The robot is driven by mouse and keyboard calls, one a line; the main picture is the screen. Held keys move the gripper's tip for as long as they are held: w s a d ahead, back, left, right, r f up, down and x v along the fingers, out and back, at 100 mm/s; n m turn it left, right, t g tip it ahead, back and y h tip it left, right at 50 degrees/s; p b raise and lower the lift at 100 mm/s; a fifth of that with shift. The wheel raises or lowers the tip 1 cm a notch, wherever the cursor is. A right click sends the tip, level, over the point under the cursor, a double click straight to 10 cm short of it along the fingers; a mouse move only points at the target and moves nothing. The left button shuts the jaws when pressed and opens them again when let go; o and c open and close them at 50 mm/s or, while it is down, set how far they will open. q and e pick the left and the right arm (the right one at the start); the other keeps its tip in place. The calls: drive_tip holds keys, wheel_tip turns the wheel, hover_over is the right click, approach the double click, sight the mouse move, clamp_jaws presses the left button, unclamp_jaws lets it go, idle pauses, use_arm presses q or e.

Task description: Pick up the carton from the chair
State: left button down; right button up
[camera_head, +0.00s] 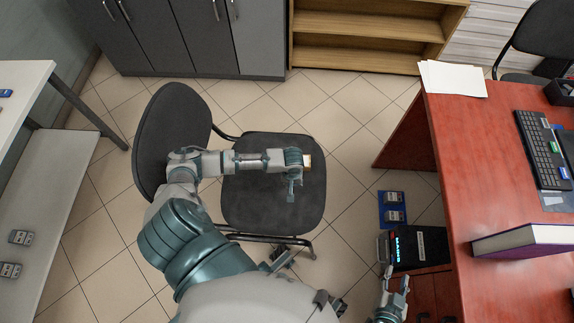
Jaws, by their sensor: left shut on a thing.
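The black office chair (250,205) stands on the tiled floor, its seat below my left arm and its backrest to the left. My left gripper (298,168) is over the right part of the seat, shut on a small tan carton (308,160). Most of the carton is hidden by the gripper, and I cannot tell whether it still touches the seat. My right gripper (395,284) is low at the right, beside the red desk, with its fingers apart and nothing between them.
A red desk (450,150) at the right bears papers (452,78), a keyboard (543,150) and a thick book (525,241). A black box (419,248) and a blue mat (392,210) are left of it. White shelves (65,200) stand left. Grey cabinets and a wooden bookcase (365,27) line the back.

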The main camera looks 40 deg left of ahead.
use_arm(q)
drive_tip(key=shift+s+d, duration=0.35)
drive_tip(key=shift+d, duration=0.2)
drive_tip(key=shift+c, duration=1.9)
unclamp_jaws()
drive_tip(key=shift+r, duration=0.1)
